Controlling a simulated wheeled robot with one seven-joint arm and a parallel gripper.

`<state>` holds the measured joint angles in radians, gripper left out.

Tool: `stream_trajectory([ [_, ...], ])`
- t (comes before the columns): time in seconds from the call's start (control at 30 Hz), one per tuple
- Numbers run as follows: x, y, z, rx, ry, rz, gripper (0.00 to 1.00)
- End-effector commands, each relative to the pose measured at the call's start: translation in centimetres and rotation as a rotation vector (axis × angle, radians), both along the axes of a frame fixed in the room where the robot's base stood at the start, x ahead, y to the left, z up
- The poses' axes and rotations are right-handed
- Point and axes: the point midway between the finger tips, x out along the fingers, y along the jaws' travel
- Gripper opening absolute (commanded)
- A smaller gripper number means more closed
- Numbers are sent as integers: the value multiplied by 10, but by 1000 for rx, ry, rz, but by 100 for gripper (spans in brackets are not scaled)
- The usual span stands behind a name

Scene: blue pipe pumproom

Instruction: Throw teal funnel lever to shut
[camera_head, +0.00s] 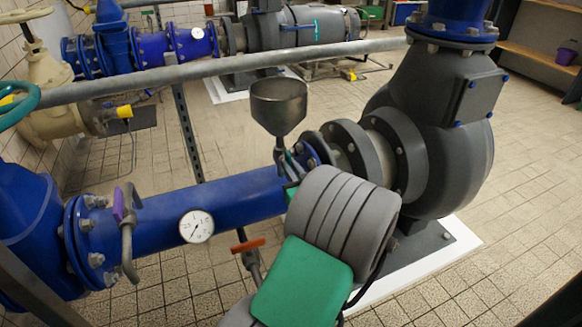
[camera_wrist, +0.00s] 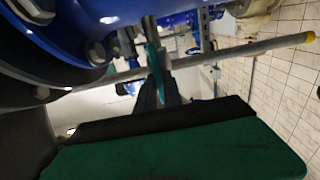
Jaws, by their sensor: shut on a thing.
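The grey metal funnel (camera_head: 278,106) stands upright above the blue pipe, close to the grey pump flange in the head view. Its stem and small valve (camera_head: 287,158) go down behind my arm's grey wrist. The teal lever (camera_wrist: 153,62) shows in the wrist view as a narrow teal strip. My gripper (camera_wrist: 157,92) is shut on the lever, with its dark fingers close around it. In the head view my own arm hides the fingers and most of the lever. The lever's angle to the pipe cannot be told clearly.
The blue pipe (camera_head: 228,205) carries a round gauge (camera_head: 196,227). A purple-handled valve lever (camera_head: 125,206) is at left and an orange handle (camera_head: 248,245) hangs below. The grey pump (camera_head: 440,135) stands close at right. A grey rail (camera_head: 240,66) crosses behind the funnel.

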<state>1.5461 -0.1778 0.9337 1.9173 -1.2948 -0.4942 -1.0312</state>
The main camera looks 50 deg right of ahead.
Motion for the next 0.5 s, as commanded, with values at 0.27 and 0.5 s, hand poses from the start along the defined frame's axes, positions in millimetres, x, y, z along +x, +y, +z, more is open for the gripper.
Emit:
stream_trajectory([
  [0.27,-1,-1,0,16,-10,-2,0],
  [0.5,-1,-2,0,105,-61,-3,0],
])
